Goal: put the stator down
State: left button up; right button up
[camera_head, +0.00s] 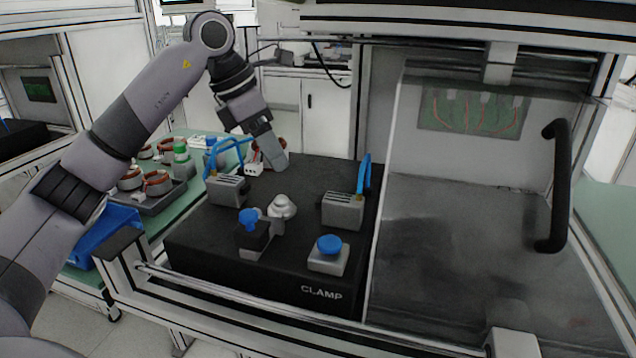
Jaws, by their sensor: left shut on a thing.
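My left gripper (276,160) is shut, pointing down over the back left part of the black CLAMP block (290,265). The stator (257,158), with a reddish-brown winding and a white connector, shows at the left of the fingers and is partly hidden by them. I cannot tell whether it touches the block. Several other copper-wound stators (158,184) stand on and around a grey tray (163,206) on the green table at the left. My right gripper is not in view.
The block carries two grey clamps (343,211) with blue levers, a blue knob (249,218), a light grey knob (282,206) and a blue button (329,244). A blue bin (103,234) is at the left. A clear cover with a black handle (556,185) stands at the right.

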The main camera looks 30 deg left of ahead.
pick_arm(q)
send_near(339, 186)
jog(key=f, duration=0.2)
jog(key=shift+s+a+f, duration=0.3)
jog(key=shift+f, duration=0.1)
jog(key=shift+w+d+f, duration=1.1)
jog(key=shift+w+f, duration=0.2)
jog(key=shift+w, duration=0.05)
jog(key=shift+f, duration=0.1)
jog(key=o, duration=1.3)
